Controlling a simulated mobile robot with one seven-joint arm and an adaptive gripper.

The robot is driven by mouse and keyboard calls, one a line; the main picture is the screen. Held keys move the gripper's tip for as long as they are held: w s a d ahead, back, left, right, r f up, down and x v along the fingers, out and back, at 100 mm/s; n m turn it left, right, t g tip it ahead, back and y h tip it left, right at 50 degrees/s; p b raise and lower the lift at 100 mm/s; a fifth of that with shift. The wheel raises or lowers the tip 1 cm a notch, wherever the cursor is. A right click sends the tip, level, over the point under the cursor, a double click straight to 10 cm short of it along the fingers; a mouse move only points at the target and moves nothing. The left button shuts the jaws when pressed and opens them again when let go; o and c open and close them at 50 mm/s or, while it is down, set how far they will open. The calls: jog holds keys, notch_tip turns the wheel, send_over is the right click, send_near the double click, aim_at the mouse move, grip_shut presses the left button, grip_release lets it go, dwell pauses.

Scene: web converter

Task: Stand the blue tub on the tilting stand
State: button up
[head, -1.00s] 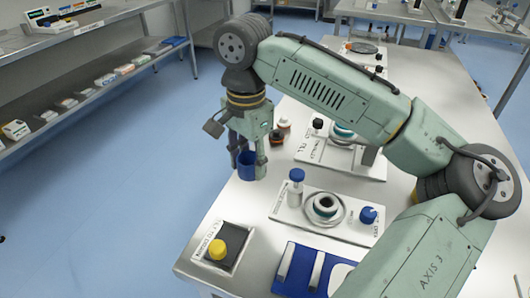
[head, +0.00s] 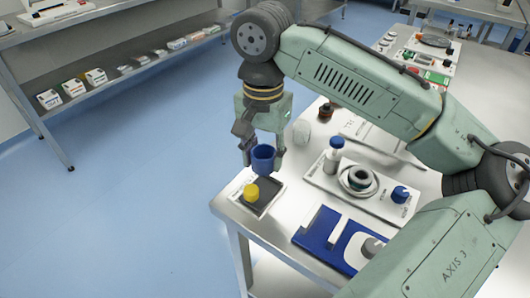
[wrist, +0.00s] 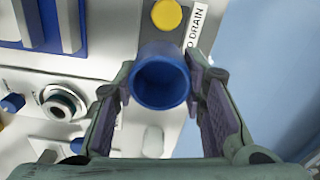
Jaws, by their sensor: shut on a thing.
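The blue tub (head: 263,160) is held between the fingers of my gripper (head: 262,152), open end up. In the wrist view the round blue tub (wrist: 160,82) sits between the two fingertips of my gripper (wrist: 160,78). The likely tilting stand (head: 267,191) is a grey plate with a yellow knob (head: 251,192) and a white label ending in DRAIN. It lies at the table's near left corner. The tub appears just above and behind its far edge in the head view. In the wrist view part of the grey stand (wrist: 155,36) is hidden behind the tub.
A white panel (head: 325,178) with a blue-capped bottle (head: 333,152), a ring socket (head: 359,179) and a blue knob (head: 400,194) lies to the right. A blue rack (head: 318,234) stands in front of it. The table's left edge is close to the stand.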

aim_at(264, 187)
notch_tip(264, 187, down, 3)
jog(key=shift+b, duration=1.25)
jog(key=shift+f+b, duration=0.6)
jog(key=shift+f, duration=1.15)
jog(key=o, duration=1.1)
jog(key=shift+o, duration=0.4)
jog(key=shift+o, duration=0.8)
jog(key=shift+r, duration=0.2)
